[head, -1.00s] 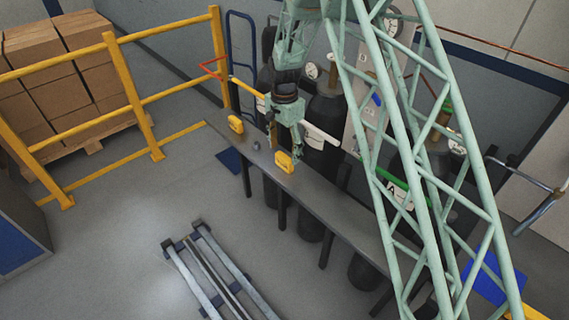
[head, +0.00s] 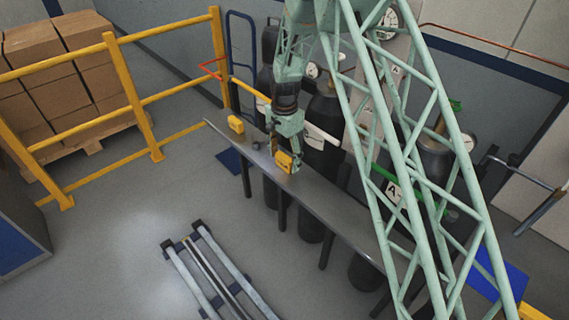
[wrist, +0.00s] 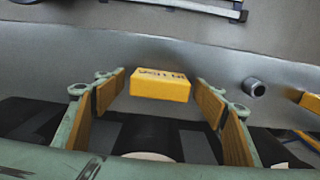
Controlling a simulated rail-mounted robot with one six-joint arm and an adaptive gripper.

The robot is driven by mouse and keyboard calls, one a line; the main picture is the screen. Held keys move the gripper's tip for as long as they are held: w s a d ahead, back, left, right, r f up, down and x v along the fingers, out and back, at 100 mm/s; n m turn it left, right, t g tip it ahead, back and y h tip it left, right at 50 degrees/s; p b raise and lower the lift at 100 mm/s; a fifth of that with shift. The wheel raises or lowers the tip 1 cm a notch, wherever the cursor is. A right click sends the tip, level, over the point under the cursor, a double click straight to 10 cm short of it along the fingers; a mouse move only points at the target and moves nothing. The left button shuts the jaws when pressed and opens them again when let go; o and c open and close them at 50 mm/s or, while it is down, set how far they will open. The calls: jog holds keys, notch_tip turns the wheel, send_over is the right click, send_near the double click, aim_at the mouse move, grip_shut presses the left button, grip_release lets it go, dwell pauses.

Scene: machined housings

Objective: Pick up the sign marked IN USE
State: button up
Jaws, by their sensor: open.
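A yellow block-shaped sign (head: 285,160) stands on the long grey shelf (head: 335,218). It also shows in the wrist view (wrist: 160,84), with dark lettering on its top that is too small and upside down to read surely. My gripper (head: 286,168) is open, with its fingers on either side of this sign. In the wrist view my gripper (wrist: 160,97) shows gaps between both finger pads and the sign. A second yellow sign (head: 236,124) stands farther left on the shelf, its edge showing in the wrist view (wrist: 311,102); its marking is unreadable.
A small grey knob (head: 256,146) stands between the two signs, also in the wrist view (wrist: 253,87). Dark gas cylinders (head: 322,115) stand close behind the shelf. A yellow railing (head: 128,92) is at the left. Floor in front of the shelf is partly clear.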

jog(key=shift+f, duration=0.6)
jog(key=c, duration=1)
